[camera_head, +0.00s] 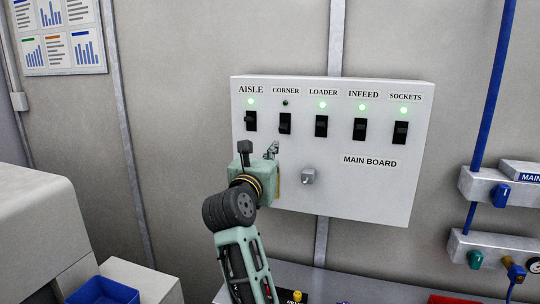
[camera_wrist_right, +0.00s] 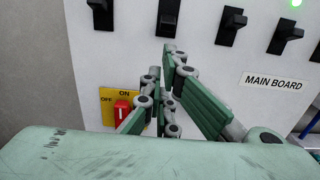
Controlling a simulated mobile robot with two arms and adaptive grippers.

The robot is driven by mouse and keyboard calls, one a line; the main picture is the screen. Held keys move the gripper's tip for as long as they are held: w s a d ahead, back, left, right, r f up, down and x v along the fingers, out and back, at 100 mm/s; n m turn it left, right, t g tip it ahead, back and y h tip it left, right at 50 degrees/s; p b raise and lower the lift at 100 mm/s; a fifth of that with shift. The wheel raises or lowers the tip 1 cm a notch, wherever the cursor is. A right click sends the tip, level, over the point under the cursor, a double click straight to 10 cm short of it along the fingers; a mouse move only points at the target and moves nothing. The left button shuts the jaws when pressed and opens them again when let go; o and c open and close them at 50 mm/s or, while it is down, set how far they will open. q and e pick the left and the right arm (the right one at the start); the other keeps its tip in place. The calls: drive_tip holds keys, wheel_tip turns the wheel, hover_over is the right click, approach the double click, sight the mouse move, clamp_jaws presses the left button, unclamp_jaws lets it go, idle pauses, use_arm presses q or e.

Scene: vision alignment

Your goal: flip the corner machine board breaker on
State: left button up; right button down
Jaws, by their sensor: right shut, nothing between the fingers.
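The white main board (camera_head: 330,190) hangs on the wall with several black breakers in a row. The corner breaker (camera_head: 285,123) is second from the left, and the small lamp (camera_head: 285,103) above it is dark. I cannot surely tell its lever position. It also shows at the top of the right wrist view (camera_wrist_right: 168,16). My right gripper (camera_head: 272,150) is shut and empty, just below and slightly left of the corner breaker, with a visible gap. Its fingers point up toward the breaker in the right wrist view (camera_wrist_right: 166,62). My left gripper is out of view.
The neighbouring aisle breaker (camera_head: 251,121) and loader breaker (camera_head: 321,126) have green lamps lit. A red switch (camera_wrist_right: 122,109) on a yellow ON/OFF plate (camera_wrist_right: 107,95) sits low on the board, behind my fingers.

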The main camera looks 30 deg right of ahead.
sight(283, 127)
drive_tip(key=p+x, duration=0.1)
drive_tip(key=x, duration=0.4)
drive_tip(key=shift+w+d+p, duration=0.25)
drive_tip(key=shift+d+p, duration=0.1)
drive_tip(key=shift+p, duration=0.05)
drive_tip(key=shift+w+d, duration=0.3)
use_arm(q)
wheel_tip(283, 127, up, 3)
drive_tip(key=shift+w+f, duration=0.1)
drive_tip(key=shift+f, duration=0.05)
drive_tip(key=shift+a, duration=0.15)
use_arm(e)
drive_tip(key=shift+s, duration=0.1)
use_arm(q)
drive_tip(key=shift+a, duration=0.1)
use_arm(e)
drive_tip(key=shift+a+r, duration=0.1)
